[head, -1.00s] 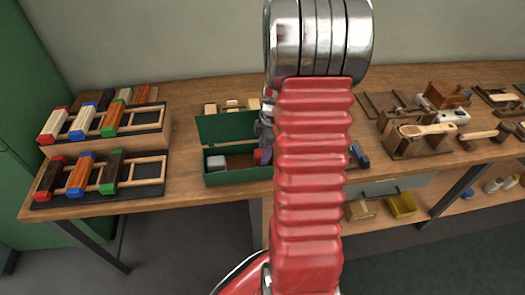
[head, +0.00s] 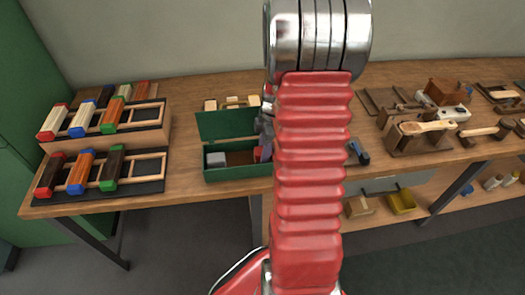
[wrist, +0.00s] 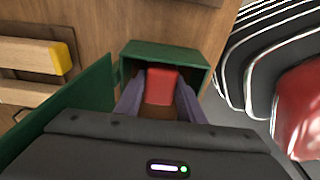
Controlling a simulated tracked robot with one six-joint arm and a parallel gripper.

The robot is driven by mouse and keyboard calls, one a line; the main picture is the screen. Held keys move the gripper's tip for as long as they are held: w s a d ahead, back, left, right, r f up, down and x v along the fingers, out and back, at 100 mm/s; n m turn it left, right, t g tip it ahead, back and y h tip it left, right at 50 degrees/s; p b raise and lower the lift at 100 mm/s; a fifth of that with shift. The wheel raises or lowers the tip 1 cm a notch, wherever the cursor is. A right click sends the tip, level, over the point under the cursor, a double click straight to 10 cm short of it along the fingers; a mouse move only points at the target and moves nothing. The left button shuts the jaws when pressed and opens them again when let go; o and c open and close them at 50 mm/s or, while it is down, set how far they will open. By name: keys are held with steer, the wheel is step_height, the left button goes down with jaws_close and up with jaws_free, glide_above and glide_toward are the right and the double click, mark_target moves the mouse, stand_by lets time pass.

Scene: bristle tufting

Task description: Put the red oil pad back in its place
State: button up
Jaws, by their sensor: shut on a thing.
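The red oil pad (wrist: 163,82) shows in the wrist view between the two fingers of my gripper (wrist: 160,97), which is shut on it. The pad is inside the green box (wrist: 180,50), near its end wall; whether it touches the floor I cannot tell. In the head view the open green box (head: 240,175) stands on the bench with its lid (head: 228,124) raised at the back. My gripper (head: 262,152) is at the box's right part, and my arm hides the box's right end. A grey block (head: 215,159) lies in the box's left part.
Two racks of coloured-end blocks (head: 105,120) stand left on the wooden bench (head: 188,120). Wooden brushes (head: 232,103) lie behind the box. A blue-and-black tool (head: 358,152) lies right of my arm, and wooden tools (head: 425,130) stand farther right.

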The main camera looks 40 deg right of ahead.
steer(key=shift+f, duration=0.3)
steer(key=o, duration=1.1)
steer(key=shift+o, duration=0.8)
steer(key=shift+o, duration=0.8)
steer(key=shift+d+r, duration=0.1)
steer(key=shift+r, duration=4.4)
